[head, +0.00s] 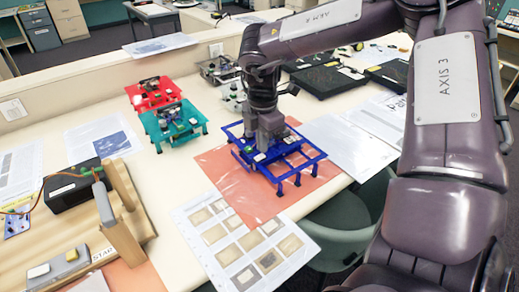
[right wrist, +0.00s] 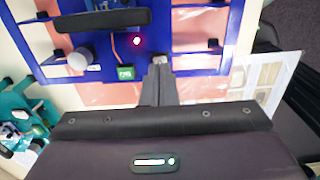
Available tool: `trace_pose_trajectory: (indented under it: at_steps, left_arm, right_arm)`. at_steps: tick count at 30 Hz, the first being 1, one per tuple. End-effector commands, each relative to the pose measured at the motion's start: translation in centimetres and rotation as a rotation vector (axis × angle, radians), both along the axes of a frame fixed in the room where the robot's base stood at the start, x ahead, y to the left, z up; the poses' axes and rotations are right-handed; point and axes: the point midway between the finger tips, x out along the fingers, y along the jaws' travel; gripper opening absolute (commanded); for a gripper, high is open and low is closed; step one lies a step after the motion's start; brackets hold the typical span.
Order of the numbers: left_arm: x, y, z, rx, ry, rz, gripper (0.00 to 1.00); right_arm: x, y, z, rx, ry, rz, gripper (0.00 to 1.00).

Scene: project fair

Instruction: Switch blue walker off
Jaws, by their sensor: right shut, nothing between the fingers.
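The blue walker (head: 296,166), a flat blue frame on several legs, stands on an orange sheet on the white table in the head view. It fills the top of the right wrist view (right wrist: 205,62), where a red light (right wrist: 136,41) glows on its deck. A small green part with pale marking (right wrist: 125,72) sits at the deck's near edge. My right gripper (head: 266,146) is over the walker's deck, pointing down. In the right wrist view its fingers (right wrist: 159,68) are together and empty, tips close to a small silvery part at the deck edge. Contact cannot be told. My left gripper is out of view.
A teal walker (head: 172,124) and a red walker (head: 152,94) stand to the left. A printed photo sheet (head: 240,245) lies in front. A wooden stand (head: 120,225) is at left. Black trays (head: 328,80) lie behind; a green chair (head: 345,225) is at the table edge.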

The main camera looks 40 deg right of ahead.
Motion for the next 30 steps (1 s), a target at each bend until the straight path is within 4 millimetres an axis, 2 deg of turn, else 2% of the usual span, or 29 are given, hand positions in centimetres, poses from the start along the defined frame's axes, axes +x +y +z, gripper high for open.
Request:
trace_pose_trajectory:
  at_steps: [30]
  left_arm:
    - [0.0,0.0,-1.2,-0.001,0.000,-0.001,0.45]
  right_arm:
    - [0.0,0.0,-1.4,0.000,0.000,0.000,0.00]
